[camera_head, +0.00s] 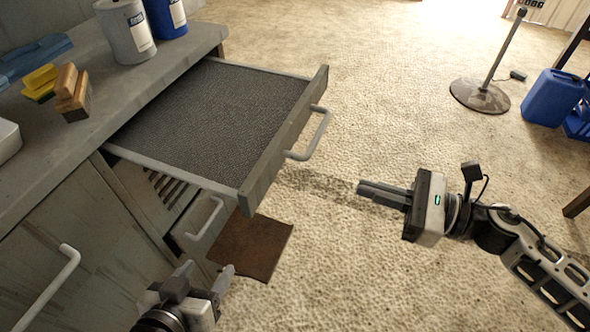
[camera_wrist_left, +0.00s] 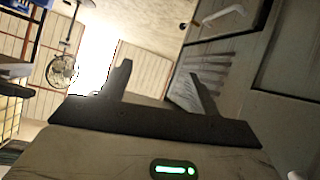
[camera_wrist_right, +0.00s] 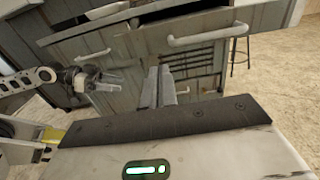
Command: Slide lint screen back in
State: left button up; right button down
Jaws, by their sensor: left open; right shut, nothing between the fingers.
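The lint screen (camera_head: 215,105) looks like a pulled-out drawer with a dark mesh top, a grey front panel (camera_head: 285,140) and a pale bar handle (camera_head: 312,136). It sticks far out of the grey cabinet (camera_head: 130,190). In the right wrist view, a pale bar handle (camera_wrist_right: 205,40) shows on a grey panel beyond the fingers. My right gripper (camera_head: 363,189) is shut and empty, to the right of the lint screen's handle and apart from it. My left gripper (camera_head: 208,275) is open and empty, low in front of the cabinet, below the screen. It also shows in the right wrist view (camera_wrist_right: 108,76).
A lower handle (camera_head: 205,218) sits beside a slotted vent (camera_head: 168,188). A brown mat (camera_head: 252,246) lies on the floor under the screen. Floor to the right is mostly clear.

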aim_at(278, 161)
jog(key=p+x, duration=0.3)
jog(key=x, duration=1)
jog(key=shift+r, duration=0.15)
jog(key=shift+w+a, duration=0.2)
jog(key=shift+a, duration=0.15)
